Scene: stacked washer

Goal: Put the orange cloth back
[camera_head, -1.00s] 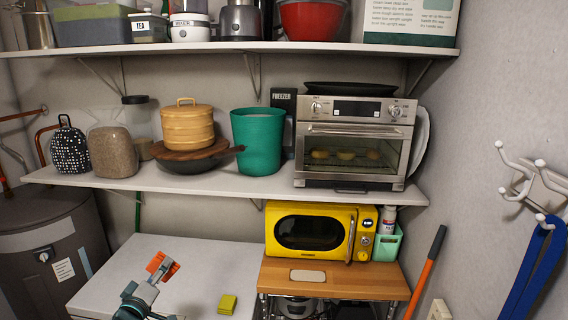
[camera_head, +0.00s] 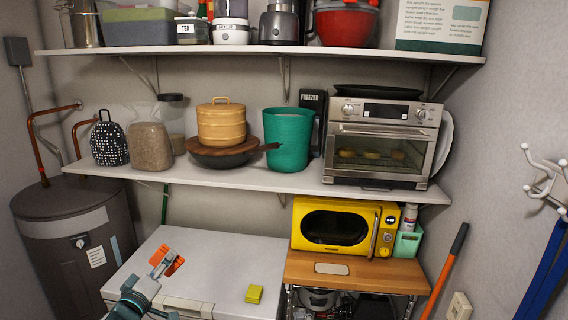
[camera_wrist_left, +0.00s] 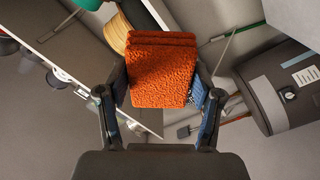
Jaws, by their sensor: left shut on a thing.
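A folded, fluffy orange cloth (camera_wrist_left: 163,72) is held between the two fingers of my left gripper (camera_wrist_left: 163,95) in the left wrist view. In the head view my left gripper (camera_head: 160,268) comes up from the bottom left, with the cloth (camera_head: 174,267) showing as a small orange patch at its fingers. Both appear in front of the white chest-like top (camera_head: 205,255); the cloth's exact height over it is hard to tell. My right gripper is not in view.
The middle shelf (camera_head: 305,186) holds jars, a pan with a wooden steamer (camera_head: 220,125), a teal bin (camera_head: 287,140) and a toaster oven (camera_head: 383,145). A yellow sponge (camera_head: 254,294) lies on the white top. A yellow microwave (camera_head: 338,228) stands right; a grey tank (camera_head: 78,240) stands left.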

